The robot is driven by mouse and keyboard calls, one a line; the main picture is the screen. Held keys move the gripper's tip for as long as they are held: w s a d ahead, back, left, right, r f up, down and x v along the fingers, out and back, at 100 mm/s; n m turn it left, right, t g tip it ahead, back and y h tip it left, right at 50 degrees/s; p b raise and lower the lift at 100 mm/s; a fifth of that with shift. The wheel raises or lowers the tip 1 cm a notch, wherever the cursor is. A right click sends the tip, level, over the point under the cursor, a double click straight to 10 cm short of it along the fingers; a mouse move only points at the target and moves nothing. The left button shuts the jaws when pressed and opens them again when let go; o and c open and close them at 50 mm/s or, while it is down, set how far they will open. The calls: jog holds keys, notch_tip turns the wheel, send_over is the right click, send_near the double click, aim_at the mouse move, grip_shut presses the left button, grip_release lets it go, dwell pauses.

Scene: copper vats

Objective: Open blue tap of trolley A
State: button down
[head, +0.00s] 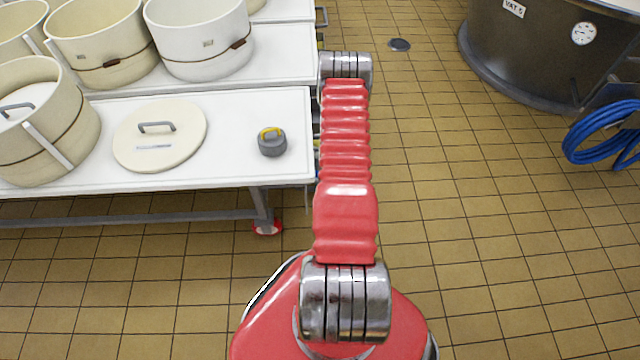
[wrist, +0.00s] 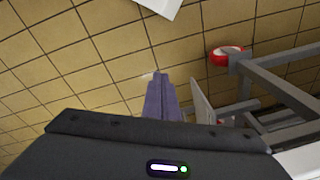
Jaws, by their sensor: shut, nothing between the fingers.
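No blue tap and no trolley marked A can be made out in either view. My gripper (wrist: 163,82) shows in the wrist view as purple-grey fingers, close together and empty, over the tiled floor. To its right is a grey tube frame (wrist: 275,90) with a red and white foot (wrist: 226,55); I cannot tell which piece of furniture it belongs to. A thin pale panel (wrist: 203,100) stands between my fingers and that frame. In the head view my red arm stretches forward along the table's right end and hides what is behind it; my gripper is not visible there.
A white table (head: 225,165) at left holds cream tubs (head: 100,40), a white tub (head: 200,40), a round lid (head: 160,135) and a grey weight (head: 271,145). A dark vat (head: 540,50) labelled VAT 5 and a coiled blue hose (head: 600,135) are at right.

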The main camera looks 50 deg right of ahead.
notch_tip(320, 180, down, 13)
jog(key=s+m+t+h, duration=0.1)
jog(key=m+t+h, duration=0.1)
jog(key=m+t, duration=0.25)
jog(key=w+d+r+m+t+h, duration=0.5)
jog(key=w+d+r+m, duration=0.1)
jog(key=r, duration=0.1)
jog(key=shift+w+r, duration=0.3)
jog(key=shift+r, duration=0.05)
jog(key=shift+d, duration=0.15)
jog(key=r+x, duration=0.1)
jog(key=x, duration=1.3)
jog(key=shift+d, duration=0.2)
